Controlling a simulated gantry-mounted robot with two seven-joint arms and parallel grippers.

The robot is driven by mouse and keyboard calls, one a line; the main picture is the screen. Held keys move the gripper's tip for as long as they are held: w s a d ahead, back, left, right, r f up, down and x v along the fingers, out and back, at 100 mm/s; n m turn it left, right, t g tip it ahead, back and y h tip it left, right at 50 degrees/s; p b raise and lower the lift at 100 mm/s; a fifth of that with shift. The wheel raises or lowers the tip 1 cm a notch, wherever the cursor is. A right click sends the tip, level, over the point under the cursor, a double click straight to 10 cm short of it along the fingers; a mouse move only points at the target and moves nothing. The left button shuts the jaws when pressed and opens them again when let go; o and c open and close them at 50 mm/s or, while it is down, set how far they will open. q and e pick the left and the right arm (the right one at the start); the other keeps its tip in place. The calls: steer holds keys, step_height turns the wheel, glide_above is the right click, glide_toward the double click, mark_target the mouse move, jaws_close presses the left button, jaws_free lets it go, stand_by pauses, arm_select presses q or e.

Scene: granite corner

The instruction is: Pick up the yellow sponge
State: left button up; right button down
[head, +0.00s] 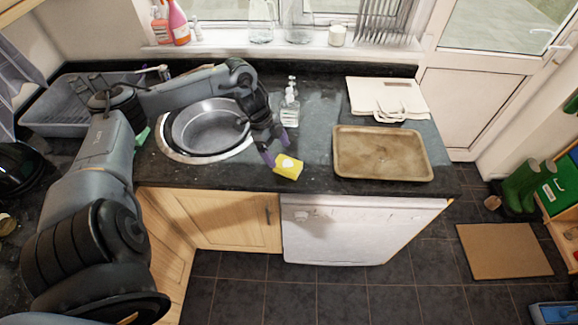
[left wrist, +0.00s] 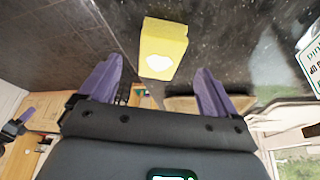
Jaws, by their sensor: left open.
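The yellow sponge (head: 288,166) lies on the dark granite counter near its front edge, right of the sink, with a pale mark on top. My left gripper (head: 275,150) is open just behind and left of the sponge, its purple fingers pointing down toward it. In the left wrist view the sponge (left wrist: 163,47) shows ahead of the gap between the two open fingers (left wrist: 159,72), and nothing is held. A purple-tipped part that looks like my right gripper (left wrist: 20,120) shows at the left of that view, too small to tell its state.
The round steel sink bowl (head: 208,128) is left of the sponge. A soap bottle (head: 290,105) stands behind it. The counter's front edge is close.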

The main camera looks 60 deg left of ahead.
mark_target(286, 163)
arm_select(q)
steer(key=shift+w+d+f, duration=0.2)
steer(key=shift+d+f, duration=0.05)
steer(key=shift+f, duration=0.3)
steer(key=shift+p+x, duration=0.8)
steer(key=shift+x, duration=1.55)
steer(key=shift+w+d+f, duration=0.2)
steer(key=shift+d+f, duration=0.05)
steer(key=c, duration=1.1)
steer(key=shift+r, duration=0.15)
step_height(286, 163, up, 10)
steer(key=shift+f+b, duration=0.1)
steer(key=shift+b, duration=0.75)
